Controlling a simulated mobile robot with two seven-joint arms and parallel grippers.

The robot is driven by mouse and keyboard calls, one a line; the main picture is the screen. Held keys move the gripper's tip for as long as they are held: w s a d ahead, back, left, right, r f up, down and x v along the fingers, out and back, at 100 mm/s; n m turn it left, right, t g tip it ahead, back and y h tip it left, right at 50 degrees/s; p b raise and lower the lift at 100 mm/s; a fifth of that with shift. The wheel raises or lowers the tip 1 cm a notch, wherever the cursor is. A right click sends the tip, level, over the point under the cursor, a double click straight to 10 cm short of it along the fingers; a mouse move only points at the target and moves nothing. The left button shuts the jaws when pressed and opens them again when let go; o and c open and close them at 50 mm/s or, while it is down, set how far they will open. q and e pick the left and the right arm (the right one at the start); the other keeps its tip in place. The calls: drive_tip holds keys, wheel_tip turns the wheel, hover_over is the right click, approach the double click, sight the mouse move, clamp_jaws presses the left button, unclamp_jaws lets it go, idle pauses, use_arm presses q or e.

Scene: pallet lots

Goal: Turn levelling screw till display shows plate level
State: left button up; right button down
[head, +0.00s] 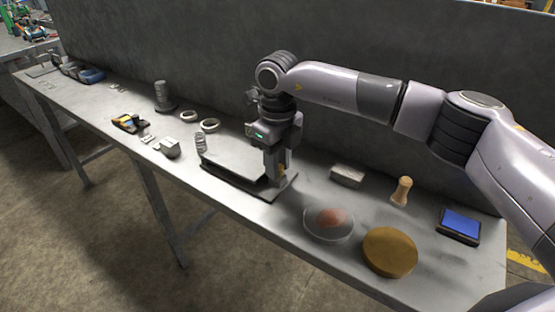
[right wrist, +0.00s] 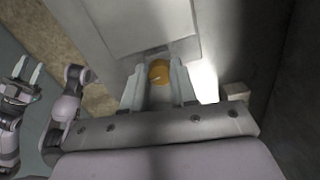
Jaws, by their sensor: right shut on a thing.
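The grey plate (head: 235,155) sits on a darker base (head: 275,192) near the middle of the bench. The round brass head of the levelling screw (right wrist: 159,72) shows between my right fingers in the right wrist view. My right gripper (head: 275,181) points down at the plate's right end and is shut on the screw; its fingers also show in the right wrist view (right wrist: 159,92). A small device with a blue screen (head: 460,223) lies at the right; no reading on it is legible. My left gripper (right wrist: 27,70) shows only in the right wrist view, fingers apart and empty.
A glass-like dish with a reddish middle (head: 329,221) and a round tan disc (head: 390,251) lie at the front right. A pale block (head: 347,176) and a wooden peg (head: 402,191) stand behind. Rings (head: 210,125) and a yellow-black meter (head: 129,123) lie left. A grey wall backs the bench.

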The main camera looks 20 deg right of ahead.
drive_tip(key=shift+m, duration=0.3)
idle(0.4)
drive_tip(key=c, duration=0.9)
unclamp_jaws()
drive_tip(key=shift+r, duration=0.15)
wheel_tip(320, 180, up, 7)
drive_tip(key=shift+f, duration=0.1)
